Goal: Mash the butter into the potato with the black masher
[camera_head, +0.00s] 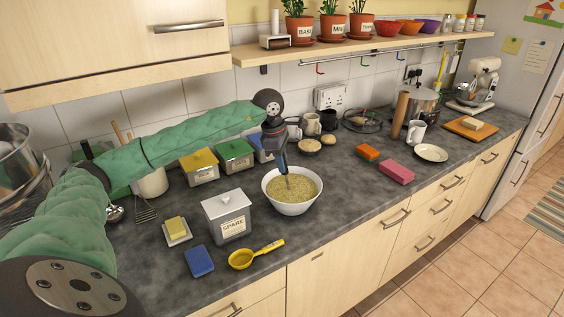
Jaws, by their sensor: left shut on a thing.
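A white bowl (292,205) stands on the dark counter, filled with a yellowish, lumpy mass that looks like the potato (300,189). My left gripper (281,155) is above the bowl, shut on a dark, upright handle that appears to be the black masher. Its thin shaft (287,181) reaches down into the potato. The masher's head is hidden in it. No separate butter can be made out in the bowl; a yellow block like butter (176,226) lies on a small white dish at the left. My right gripper is not in view.
A grey "SPARE" canister (228,220), a blue sponge (199,262) and a yellow ladle (255,255) lie left of and in front of the bowl. Lidded tins (200,167) stand behind. A pink block (397,172) is at right, with free counter between it and the bowl.

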